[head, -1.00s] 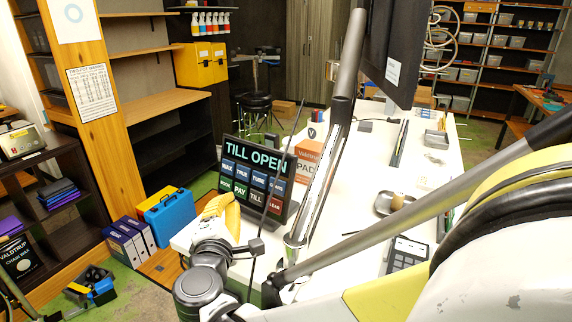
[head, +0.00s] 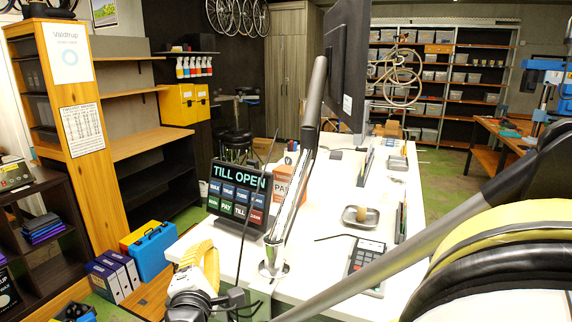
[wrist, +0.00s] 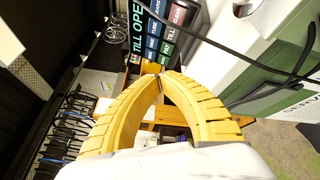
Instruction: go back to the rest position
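My gripper (head: 200,254) shows in the lower part of the head view, beside the near left end of the white counter. Its yellow ribbed fingers meet at their tips in the wrist view (wrist: 162,76). It is shut, with nothing seen between the fingers. The till screen (head: 239,194) reading "TILL OPEN" stands on the counter behind my gripper, and it also shows tilted in the wrist view (wrist: 158,32).
The white counter (head: 325,240) carries a card box (head: 291,184), a metal tray (head: 360,217), a keypad (head: 366,256) and a dark monitor (head: 346,60). A blue case (head: 153,252) and binders (head: 113,275) stand at left. Wooden shelving (head: 85,130) rises behind them.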

